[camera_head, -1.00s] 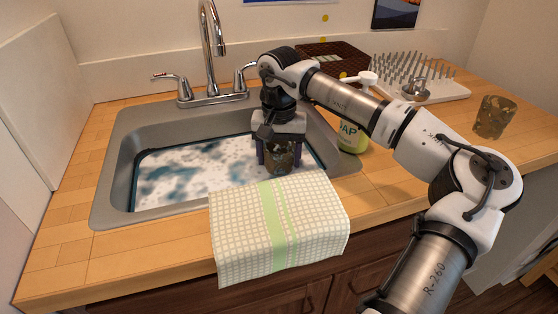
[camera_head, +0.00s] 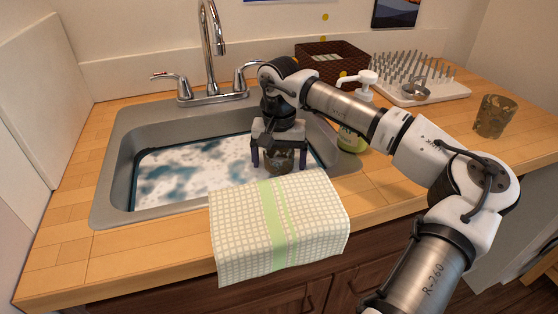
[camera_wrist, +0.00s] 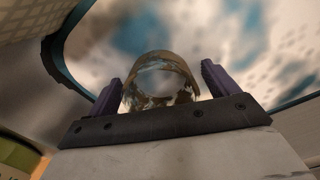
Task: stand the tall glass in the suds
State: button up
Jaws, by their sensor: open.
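A brown-patterned glass (camera_head: 280,160) stands in the suds (camera_head: 200,172) at the right side of the sink, apparently upright. My gripper (camera_head: 279,162) is above it with a finger on each side. The jaws are open, and a gap shows between glass and fingers. In the wrist view the round glass (camera_wrist: 160,80) lies between the two purple fingers of my gripper (camera_wrist: 160,88). Its lower end is hidden there. A second brown-patterned glass (camera_head: 494,116) stands upright on the counter at the right.
The sink rim (camera_head: 118,165) surrounds the suds. A checked towel (camera_head: 240,235) hangs over the front edge. A faucet (camera_head: 207,40) rises behind. A soap bottle (camera_head: 350,138), a spiked drying rack (camera_head: 440,90) and a brown basket (camera_head: 320,62) stand to the right.

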notch_tip(320, 180, up, 12)
dwell(0.4)
